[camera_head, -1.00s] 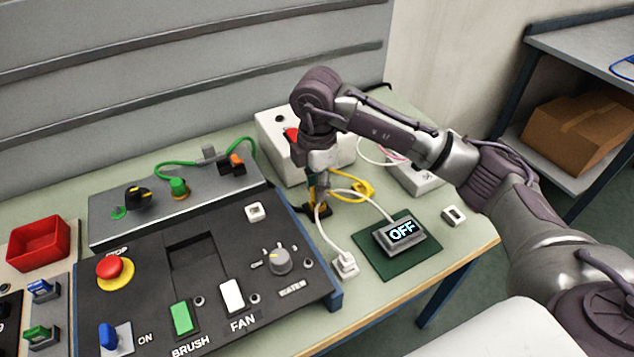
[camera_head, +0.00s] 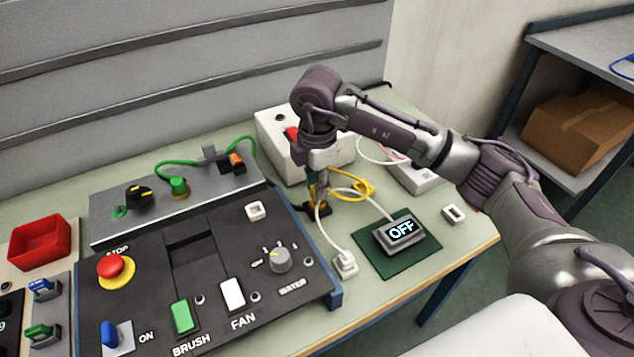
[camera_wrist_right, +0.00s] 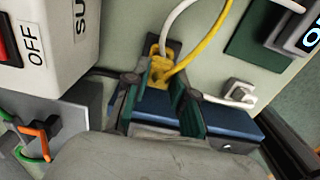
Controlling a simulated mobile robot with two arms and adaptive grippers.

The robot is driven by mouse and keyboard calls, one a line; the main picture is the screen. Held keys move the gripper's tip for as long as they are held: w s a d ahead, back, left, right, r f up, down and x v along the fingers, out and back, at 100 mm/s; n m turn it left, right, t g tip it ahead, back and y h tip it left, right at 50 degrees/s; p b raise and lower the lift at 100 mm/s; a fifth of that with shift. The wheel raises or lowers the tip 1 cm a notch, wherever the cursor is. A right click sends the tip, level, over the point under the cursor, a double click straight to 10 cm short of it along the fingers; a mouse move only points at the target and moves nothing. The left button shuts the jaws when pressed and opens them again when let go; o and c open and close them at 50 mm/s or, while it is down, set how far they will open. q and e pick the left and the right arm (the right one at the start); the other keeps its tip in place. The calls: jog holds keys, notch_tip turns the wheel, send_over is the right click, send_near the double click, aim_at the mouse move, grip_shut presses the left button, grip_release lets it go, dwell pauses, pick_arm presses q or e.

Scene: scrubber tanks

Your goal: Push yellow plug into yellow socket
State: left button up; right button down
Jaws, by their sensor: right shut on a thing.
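My right gripper (camera_head: 318,194) points down at the table behind the control panel; in the right wrist view (camera_wrist_right: 160,105) its fingers are shut on the yellow plug (camera_wrist_right: 158,76). A yellow cable (camera_wrist_right: 207,48) runs from the plug and loops beside the gripper in the head view (camera_head: 357,188). Just beyond the fingertips is a yellow and dark piece (camera_wrist_right: 166,48), likely the yellow socket, with a white cable at it; in the head view it is low under the gripper (camera_head: 317,211). Plug and socket are close together; I cannot tell how far they are joined. My left gripper is not in view.
A white box with a red switch (camera_head: 335,152) stands behind the gripper. The black control panel (camera_head: 215,258) is to the left. A display reading OFF (camera_head: 401,232) sits on a green mat (camera_head: 386,264) at the right. A white plug (camera_head: 345,264) lies near the panel's edge.

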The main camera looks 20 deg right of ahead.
jog(key=shift+f, duration=0.2)
jog(key=shift+f+b, duration=0.65)
jog(key=shift+f, duration=0.1)
jog(key=shift+c, duration=2)
grip_release()
jog(key=shift+r, duration=0.1)
notch_tip(320, 180, up, 8)
jog(key=p, duration=0.6)
jog(key=shift+r, duration=0.25)
jog(key=shift+f, duration=0.1)
